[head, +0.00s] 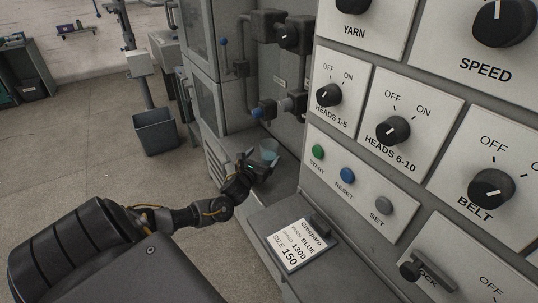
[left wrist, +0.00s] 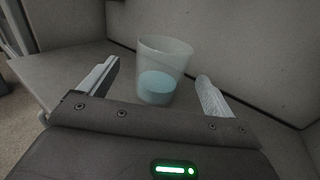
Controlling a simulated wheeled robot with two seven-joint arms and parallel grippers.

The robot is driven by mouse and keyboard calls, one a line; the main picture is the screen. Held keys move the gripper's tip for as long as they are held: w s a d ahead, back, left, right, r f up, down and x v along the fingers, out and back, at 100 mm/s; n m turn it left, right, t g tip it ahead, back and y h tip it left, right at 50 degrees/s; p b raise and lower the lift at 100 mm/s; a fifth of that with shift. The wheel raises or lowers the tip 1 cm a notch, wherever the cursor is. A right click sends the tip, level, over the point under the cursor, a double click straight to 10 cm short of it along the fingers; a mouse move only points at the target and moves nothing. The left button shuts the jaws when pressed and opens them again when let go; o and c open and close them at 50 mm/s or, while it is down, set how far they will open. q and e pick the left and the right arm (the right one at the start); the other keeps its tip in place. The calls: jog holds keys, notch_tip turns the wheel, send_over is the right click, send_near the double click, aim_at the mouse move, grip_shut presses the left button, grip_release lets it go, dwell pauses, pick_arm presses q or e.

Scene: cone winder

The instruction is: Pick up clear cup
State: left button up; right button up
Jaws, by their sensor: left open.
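The clear cup (left wrist: 164,62) stands upright on a grey machine ledge (left wrist: 62,82) in the left wrist view, with pale blue liquid in its lower part. In the head view the cup (head: 269,148) is small and partly hidden by my left gripper (head: 256,164). My left gripper (left wrist: 155,88) is open, one finger to the left of the cup and the other to its right. The cup is at or just beyond the fingertips, and I see no finger clearly touching it. My right gripper is not in view.
A control panel with knobs and buttons (head: 347,175) fills the right side. A label card (head: 298,246) lies on the lower ledge. Pipes and valves (head: 285,104) are behind the cup. A grey bin (head: 156,133) stands on the floor, which is open at left.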

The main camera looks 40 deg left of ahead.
aim_at(272, 144)
pick_arm(q)
jog(key=shift+w+a+r, duration=0.1)
jog(key=shift+w, duration=0.3)
jog(key=x, duration=0.4)
jog(key=shift+w+p, duration=0.25)
jog(key=shift+p, duration=0.1)
jog(key=shift+c, duration=1.2)
jog(key=c, duration=0.9)
